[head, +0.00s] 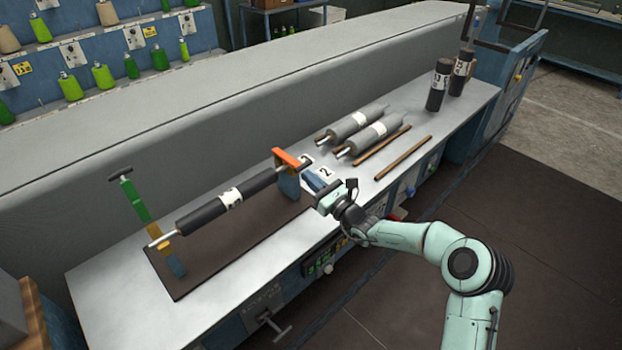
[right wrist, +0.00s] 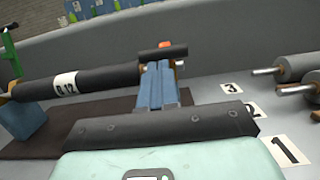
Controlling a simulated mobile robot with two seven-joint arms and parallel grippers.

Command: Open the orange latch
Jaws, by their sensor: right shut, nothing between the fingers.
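The orange latch (head: 289,158) lies across the top of the blue post at the right end of a black roller (head: 228,203). Its dark handle bar (right wrist: 163,52) shows in the right wrist view, with a bit of orange behind it. My right gripper (head: 310,179) is shut and empty, just right of the post and a little below the latch. In the right wrist view its blue fingers (right wrist: 158,72) point at the handle bar and hide much of the post. I cannot tell whether they touch. My left gripper is out of view.
A green latch (head: 134,199) stands raised at the roller's left post. Two grey rollers (head: 358,123) and brown rods (head: 382,153) lie to the right on the bench. Two black rollers (head: 438,85) stand upright farther back. A long grey housing (head: 210,110) runs behind.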

